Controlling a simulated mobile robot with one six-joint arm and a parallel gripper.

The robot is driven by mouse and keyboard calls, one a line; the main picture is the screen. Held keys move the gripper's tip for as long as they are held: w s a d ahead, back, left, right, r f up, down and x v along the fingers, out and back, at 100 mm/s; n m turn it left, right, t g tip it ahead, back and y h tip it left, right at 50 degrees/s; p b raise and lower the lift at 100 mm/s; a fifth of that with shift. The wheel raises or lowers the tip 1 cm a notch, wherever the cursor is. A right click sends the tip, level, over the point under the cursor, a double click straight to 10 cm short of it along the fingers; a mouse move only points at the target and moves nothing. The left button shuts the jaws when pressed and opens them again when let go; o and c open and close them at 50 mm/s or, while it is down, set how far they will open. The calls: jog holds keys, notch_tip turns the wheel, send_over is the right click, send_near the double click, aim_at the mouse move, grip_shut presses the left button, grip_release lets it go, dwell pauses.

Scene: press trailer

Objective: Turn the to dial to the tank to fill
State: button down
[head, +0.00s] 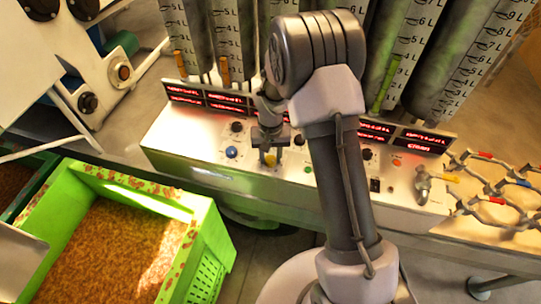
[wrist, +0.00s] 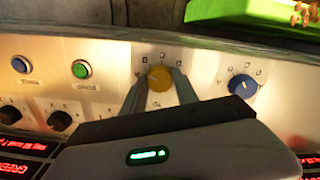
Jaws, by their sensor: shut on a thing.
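The to dial is a yellow knob (wrist: 160,77) on the metal control panel (head: 190,135), with the word "TO" beside it in the wrist view. Small letters ring the knob, too small to read surely. My gripper (wrist: 158,84) is shut on the yellow knob, one finger on each side. In the head view, my gripper (head: 270,148) is over the panel and the yellow knob (head: 270,159) shows just below it. The knob's pointer mark cannot be made out. Tall graduated tanks (head: 235,35) stand behind the panel; my arm hides some of them.
A blue dial (wrist: 242,86) sits right of the yellow one in the wrist view. A green button (wrist: 81,69), a blue button (wrist: 20,65) and black knobs (wrist: 60,120) are to the left.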

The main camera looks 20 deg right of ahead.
aim_at(270, 159)
jog(key=n, duration=0.4)
jog(key=shift+n+p, duration=0.3)
jog(key=shift+n, duration=0.4)
jog(key=c, duration=0.9)
grip_release()
jog(key=shift+r, duration=0.15)
notch_tip(270, 159, up, 17)
jog(key=p, duration=0.4)
jog(key=shift+r, duration=0.1)
